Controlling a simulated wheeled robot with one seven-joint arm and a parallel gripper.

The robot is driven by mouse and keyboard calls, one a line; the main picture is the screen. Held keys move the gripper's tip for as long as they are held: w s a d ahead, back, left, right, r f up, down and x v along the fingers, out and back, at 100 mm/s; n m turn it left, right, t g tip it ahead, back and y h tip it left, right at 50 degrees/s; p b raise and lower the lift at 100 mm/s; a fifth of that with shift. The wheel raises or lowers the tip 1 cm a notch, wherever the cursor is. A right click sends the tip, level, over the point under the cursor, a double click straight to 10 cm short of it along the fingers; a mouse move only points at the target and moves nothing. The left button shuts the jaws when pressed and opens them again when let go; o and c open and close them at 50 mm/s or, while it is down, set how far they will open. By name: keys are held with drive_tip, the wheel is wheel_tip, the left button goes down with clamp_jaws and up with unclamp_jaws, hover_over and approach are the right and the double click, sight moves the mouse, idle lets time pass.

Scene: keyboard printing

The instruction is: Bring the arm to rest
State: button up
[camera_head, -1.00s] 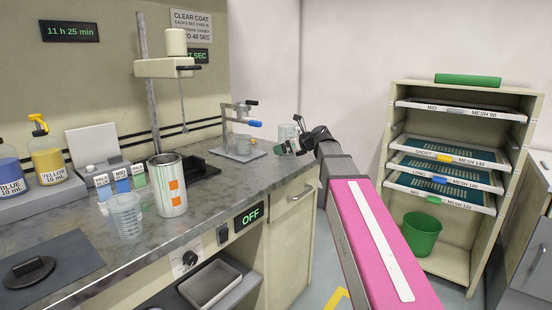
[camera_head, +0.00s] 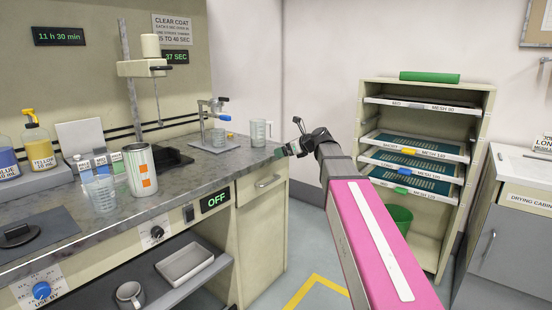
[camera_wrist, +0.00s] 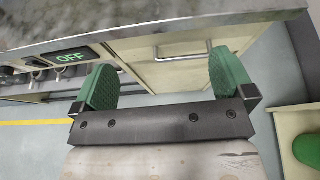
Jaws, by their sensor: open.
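My gripper (camera_head: 289,150) is at the end of my outstretched pink arm, by the right end of the grey worktop (camera_head: 170,178) in the head view. In the wrist view its two green finger pads (camera_wrist: 160,85) stand wide apart with nothing between them. Beyond them are the worktop's edge and the cabinet front with a drawer handle (camera_wrist: 182,50). In the head view a clear measuring jug (camera_head: 259,132) stands on the worktop just left of the gripper, apart from it.
A shelf rack (camera_head: 446,140) with several mesh screens stands right of my arm, with a green bin (camera_head: 399,216) low inside it. A clamp stand (camera_head: 217,125), a tin (camera_head: 140,170) and a clear beaker (camera_head: 101,193) stand on the worktop. The floor between is clear.

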drive_tip(key=s+d+f+n+g+h, duration=0.25)
drive_tip(key=s+f+n, duration=0.3)
drive_tip(key=f, duration=0.55)
drive_tip(key=s+d+f+n+g+h, duration=0.1)
drive_tip(key=s+d+f+n+h, duration=0.35)
drive_tip(key=f, duration=0.75)
drive_tip(key=s+d+f+n+g+h, duration=0.1)
drive_tip(key=s+d+f+n+g, duration=0.1)
drive_tip(key=s+f+n, duration=0.5)
drive_tip(key=s+d+f+n+g+h, duration=0.2)
drive_tip(key=s+d+f+n, duration=0.3)
drive_tip(key=s+f+n, duration=0.2)
drive_tip(key=shift+s+f+n, duration=0.3)
drive_tip(key=shift+s+f, duration=0.4)
drive_tip(key=shift+s, duration=0.4)
drive_tip(key=shift+g, duration=0.25)
